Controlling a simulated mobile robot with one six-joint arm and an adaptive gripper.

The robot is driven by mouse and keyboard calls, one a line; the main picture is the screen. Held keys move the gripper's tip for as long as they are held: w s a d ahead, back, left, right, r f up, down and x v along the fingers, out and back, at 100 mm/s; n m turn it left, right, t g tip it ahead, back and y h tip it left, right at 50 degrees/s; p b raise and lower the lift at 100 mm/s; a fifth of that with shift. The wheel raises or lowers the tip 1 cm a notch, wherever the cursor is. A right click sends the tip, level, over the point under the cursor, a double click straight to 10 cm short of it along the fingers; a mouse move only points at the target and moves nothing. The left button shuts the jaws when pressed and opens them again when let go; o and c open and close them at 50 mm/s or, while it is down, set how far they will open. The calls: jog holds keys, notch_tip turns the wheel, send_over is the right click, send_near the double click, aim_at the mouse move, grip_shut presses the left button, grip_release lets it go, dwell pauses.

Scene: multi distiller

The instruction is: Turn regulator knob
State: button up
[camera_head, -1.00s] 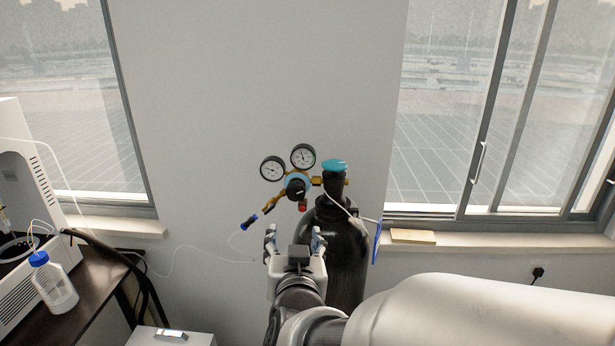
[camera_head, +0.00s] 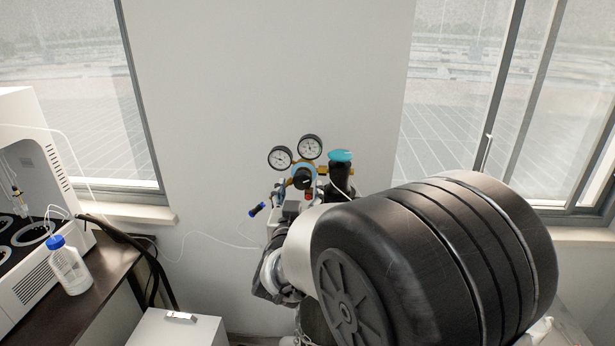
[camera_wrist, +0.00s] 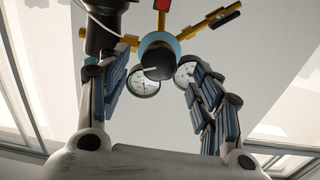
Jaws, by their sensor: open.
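The regulator knob (camera_head: 303,178) is black with a blue ring behind it, at the front of the regulator on the gas cylinder. In the wrist view the knob (camera_wrist: 158,62) sits between and beyond the fingertips, with no finger seen touching it. Two round gauges (camera_head: 281,158) (camera_head: 310,146) stand above it. My gripper (camera_wrist: 157,85) is open, its blue-padded fingers spread on either side of the knob. In the head view my arm hides most of the gripper and much of the cylinder. A teal valve handwheel (camera_head: 341,156) tops the cylinder.
A dark bench (camera_head: 100,277) with a blue-capped bottle (camera_head: 69,268) and a white instrument (camera_head: 40,180) stands at left. The wall behind is bare between two windows.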

aim_at(302, 183)
jog(key=w, duration=0.5)
jog(key=shift+w+d, duration=0.1)
jog(key=shift+w, duration=0.2)
jog(key=shift+c, duration=0.4)
jog(key=c, duration=1)
